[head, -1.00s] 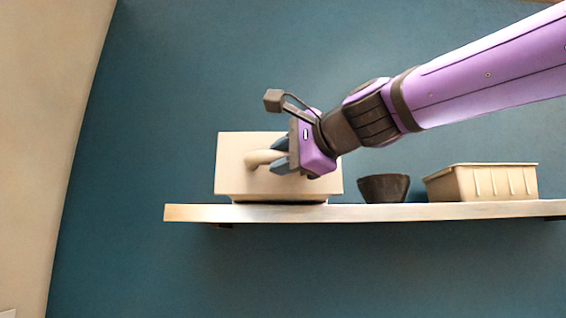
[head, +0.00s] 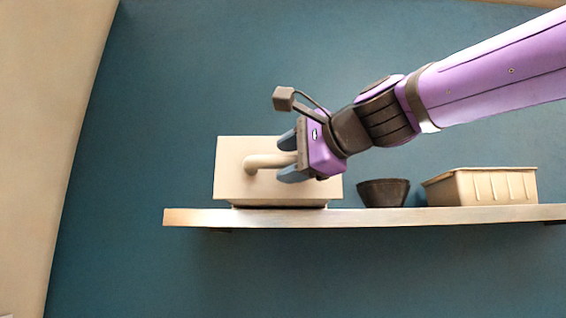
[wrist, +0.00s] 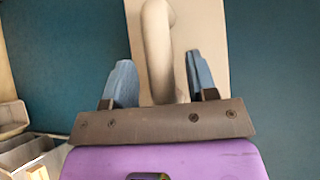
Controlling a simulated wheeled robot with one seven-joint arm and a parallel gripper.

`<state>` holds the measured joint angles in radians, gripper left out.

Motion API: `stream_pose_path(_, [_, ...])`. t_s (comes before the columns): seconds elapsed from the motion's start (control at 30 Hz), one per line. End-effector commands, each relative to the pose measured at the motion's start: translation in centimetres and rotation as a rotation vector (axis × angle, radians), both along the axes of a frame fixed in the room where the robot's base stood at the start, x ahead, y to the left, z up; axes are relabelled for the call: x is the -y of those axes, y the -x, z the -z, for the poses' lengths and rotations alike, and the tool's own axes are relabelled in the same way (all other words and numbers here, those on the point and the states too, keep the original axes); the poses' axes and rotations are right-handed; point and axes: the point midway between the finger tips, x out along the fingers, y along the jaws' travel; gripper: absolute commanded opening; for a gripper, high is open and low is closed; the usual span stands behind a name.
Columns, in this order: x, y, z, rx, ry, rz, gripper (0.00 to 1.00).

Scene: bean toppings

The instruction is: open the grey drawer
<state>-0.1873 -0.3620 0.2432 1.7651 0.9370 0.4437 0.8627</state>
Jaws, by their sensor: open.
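The drawer (head: 230,185) has a plain pale beige-grey front and sits at the left end of the shelf. It has a thick curved handle (head: 262,162) of the same colour. My gripper (head: 284,160) is open at the handle, with one blue-grey finger above it and one below in the head view. In the wrist view the handle (wrist: 160,45) lies between the two spread fingers (wrist: 161,80), with a gap visible on each side. The drawer's sides are hidden, and I cannot tell whether it is pulled out at all.
The drawer stands on a pale wall shelf (head: 440,214). A dark bowl (head: 383,193) and a beige ribbed bin (head: 490,187) stand to its right. Light containers (wrist: 25,150) show at the wrist view's lower left. The space below the shelf is clear.

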Motion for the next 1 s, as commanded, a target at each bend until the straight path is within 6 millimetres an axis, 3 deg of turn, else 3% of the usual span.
stream_pose_path(0.4, [5.0,5.4,-1.0,0.001,-0.002,-0.001,0.53])
stream_pose_path(0.6, [6.0,6.3,-1.2,-0.001,-0.001,-0.001,0.53])
stream_pose_path(1.0, [6.1,6.4,-1.2,-0.001,0.000,0.000,0.53])
